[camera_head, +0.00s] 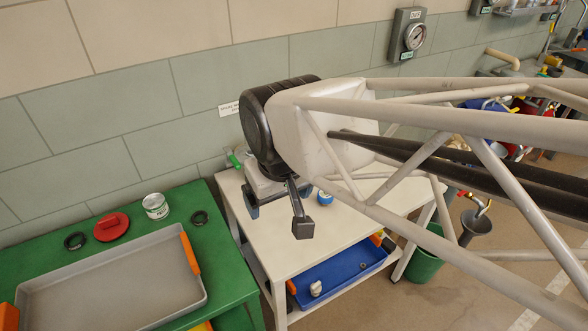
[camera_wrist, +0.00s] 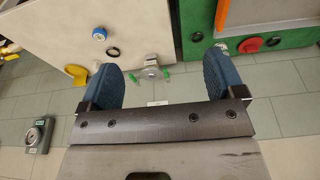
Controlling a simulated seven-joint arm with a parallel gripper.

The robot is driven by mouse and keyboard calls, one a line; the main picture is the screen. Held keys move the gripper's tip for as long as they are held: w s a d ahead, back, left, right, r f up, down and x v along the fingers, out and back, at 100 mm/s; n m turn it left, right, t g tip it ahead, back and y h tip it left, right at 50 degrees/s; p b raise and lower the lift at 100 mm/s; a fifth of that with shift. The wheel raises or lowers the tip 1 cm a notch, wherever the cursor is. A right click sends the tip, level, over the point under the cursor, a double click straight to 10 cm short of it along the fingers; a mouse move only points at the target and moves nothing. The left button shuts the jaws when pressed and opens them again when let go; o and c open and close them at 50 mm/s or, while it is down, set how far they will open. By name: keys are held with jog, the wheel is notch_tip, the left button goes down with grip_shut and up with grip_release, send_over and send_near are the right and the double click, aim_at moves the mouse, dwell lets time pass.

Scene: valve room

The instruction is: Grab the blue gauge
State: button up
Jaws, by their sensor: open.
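The blue gauge (camera_head: 325,197) is a small round piece with a white face and a blue rim. It lies on the white table, just right of my gripper (camera_head: 277,215) in the head view. In the wrist view the blue gauge (camera_wrist: 99,34) is at the upper left, beyond the left finger and outside the gap of my gripper (camera_wrist: 163,62). The jaws are spread wide with nothing between them. The gauge is clear of both fingers.
A black ring (camera_wrist: 113,52) and a green-handled fitting (camera_wrist: 151,72) are on the white table (camera_head: 292,262). A green table (camera_head: 222,265) with a grey tray (camera_head: 110,290), red disc (camera_head: 111,227) and can (camera_head: 155,206) stands left. A blue tray (camera_head: 340,277) is on the lower shelf.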

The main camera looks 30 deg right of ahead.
jog(key=n+h, duration=1.2)
jog(key=n, duration=0.3)
send_over(324, 196)
jog(key=s+a, duration=0.6)
jog(key=s, duration=0.1)
notch_tip(324, 196, down, 22)
jog(key=w+f+n+t, duration=0.1)
jog(key=f+n, duration=0.1)
jog(key=f, duration=0.1)
jog(key=w+f+n+t, duration=0.1)
jog(key=w+f+n, duration=0.1)
jog(key=f+n, duration=0.1)
jog(key=w+f+n+t, duration=0.1)
jog(key=f+n, duration=0.1)
jog(key=f, duration=0.3)
jog(key=shift+w+d+n, duration=0.15)
jog(key=shift+d+n, duration=0.15)
jog(key=shift+d, duration=0.05)
jog(key=shift+x, duration=1.3)
jog(key=shift+x, duration=2.6)
